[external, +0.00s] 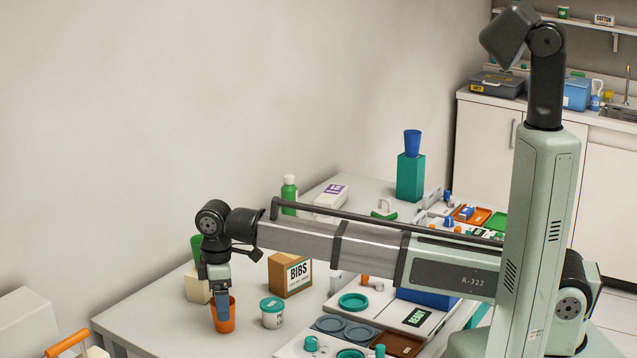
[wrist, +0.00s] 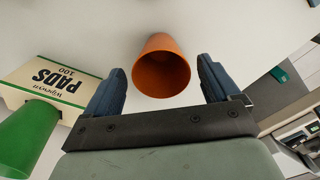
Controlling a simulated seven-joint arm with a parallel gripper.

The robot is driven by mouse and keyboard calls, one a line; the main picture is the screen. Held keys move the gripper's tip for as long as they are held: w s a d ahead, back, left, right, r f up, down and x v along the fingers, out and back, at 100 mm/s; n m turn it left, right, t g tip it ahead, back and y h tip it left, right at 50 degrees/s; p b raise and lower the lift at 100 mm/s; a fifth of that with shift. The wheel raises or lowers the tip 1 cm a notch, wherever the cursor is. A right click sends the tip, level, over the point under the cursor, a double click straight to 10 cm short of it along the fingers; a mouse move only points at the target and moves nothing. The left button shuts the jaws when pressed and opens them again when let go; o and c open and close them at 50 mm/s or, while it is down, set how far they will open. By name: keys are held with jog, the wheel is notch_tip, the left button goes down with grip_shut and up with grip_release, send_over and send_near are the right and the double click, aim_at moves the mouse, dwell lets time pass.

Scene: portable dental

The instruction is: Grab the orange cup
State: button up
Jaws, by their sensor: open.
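The orange cup (external: 224,318) stands upright on the table, near its front left part. In the wrist view the orange cup (wrist: 161,68) shows with its open mouth toward the camera, in the gap between the two blue fingers. My gripper (external: 222,306) points down at the cup in the external view, and its fingers cover part of the cup's rim. In the wrist view my gripper (wrist: 162,88) is open, with a finger on each side of the cup and a visible gap on both sides. Nothing is held.
A box of pads (wrist: 45,82) and a green cup (wrist: 25,135) are left of the gripper. A white tub with a teal lid (external: 272,313) and a BIBS box (external: 290,275) stand right of the cup. The table (external: 150,310) is bare at the left.

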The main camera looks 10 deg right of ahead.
jog(key=f, duration=0.3)
jog(key=shift+s+d+f, duration=0.1)
jog(key=shift+d+f, duration=0.05)
jog(key=shift+d, duration=0.05)
jog(key=c, duration=1.1)
